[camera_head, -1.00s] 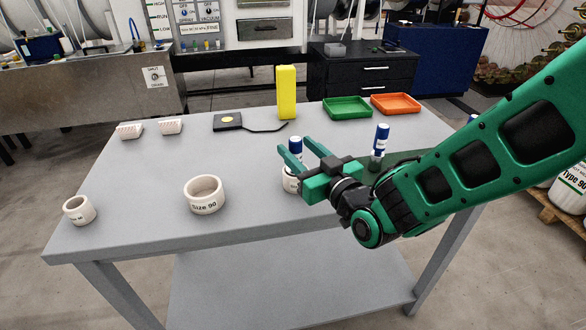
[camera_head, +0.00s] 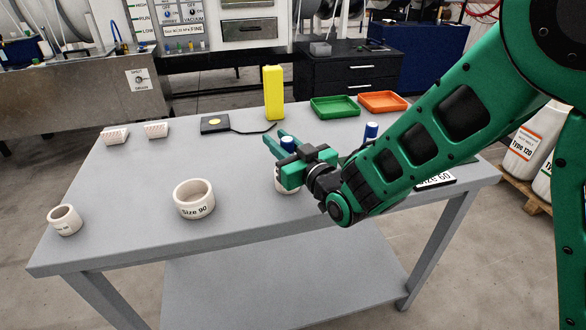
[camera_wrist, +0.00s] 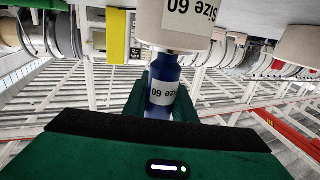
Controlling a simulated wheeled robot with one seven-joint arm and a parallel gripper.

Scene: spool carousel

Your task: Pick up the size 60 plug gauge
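The size 60 plug gauge is the blue cylinder with a white "Size 60" label (camera_wrist: 162,92) in the wrist view. Its blue top (camera_head: 288,143) shows in the head view between my fingers. It stands upright in or just behind a white ring (camera_head: 284,187), labelled "Size 60" in the wrist view (camera_wrist: 188,14). My gripper (camera_head: 277,140) is at the gauge's handle, its green fingers on either side. The fingers look apart, and I see no clear grip on the gauge. The gauge's lower part is hidden by the gripper and ring.
Another blue gauge (camera_head: 370,131) stands right, partly behind my arm. A "Size 60" plate (camera_head: 435,181) lies at the table's right. A Size 90 ring (camera_head: 194,199) and smaller ring (camera_head: 64,220) stand left. A yellow block (camera_head: 273,93), green tray (camera_head: 335,107) and orange tray (camera_head: 383,101) are behind.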

